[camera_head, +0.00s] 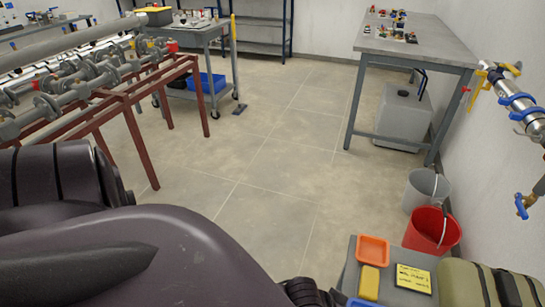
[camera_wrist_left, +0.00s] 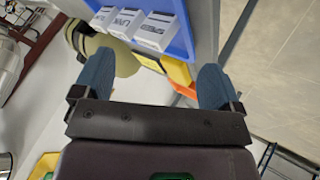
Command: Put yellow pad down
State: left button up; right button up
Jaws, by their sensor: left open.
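A plain yellow pad (camera_head: 369,283) lies on a small grey stand (camera_head: 345,270) at the lower right of the head view, just in front of an orange tray (camera_head: 373,249). A yellow note with dark writing (camera_head: 413,278) lies to its right. In the left wrist view my left gripper (camera_wrist_left: 155,60) is open, its two blue fingers wide apart with nothing gripped. A yellow surface (camera_wrist_left: 178,70) shows beyond the gap between them, partly hidden by a blue bin; I cannot tell for sure that it is the pad. My right gripper is not in view.
A blue bin (camera_wrist_left: 187,42) with labelled white boxes is close ahead of the left fingers. A green bag (camera_head: 462,285), red bucket (camera_head: 430,232) and grey bucket (camera_head: 420,190) are around the stand. Red pipe racks (camera_head: 130,100) stand left. The middle floor is clear.

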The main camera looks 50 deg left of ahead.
pick_arm(q)
jog(key=s+a+r+m+t+y, duration=0.2)
jog(key=s+a+r+t+y, duration=0.1)
jog(key=s+a, duration=0.8)
jog(key=shift+s+a+m+t+y, duration=0.25)
jog(key=shift+a+m+t+y, duration=0.2)
jog(key=shift+a+y, duration=0.45)
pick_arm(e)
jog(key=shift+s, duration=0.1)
pick_arm(q)
jog(key=shift+a+r+t+p, duration=0.1)
jog(key=shift+r+t+p, duration=0.15)
jog(key=shift+r+p, duration=1.35)
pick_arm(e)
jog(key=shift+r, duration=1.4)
pick_arm(q)
jog(key=shift+f, duration=0.2)
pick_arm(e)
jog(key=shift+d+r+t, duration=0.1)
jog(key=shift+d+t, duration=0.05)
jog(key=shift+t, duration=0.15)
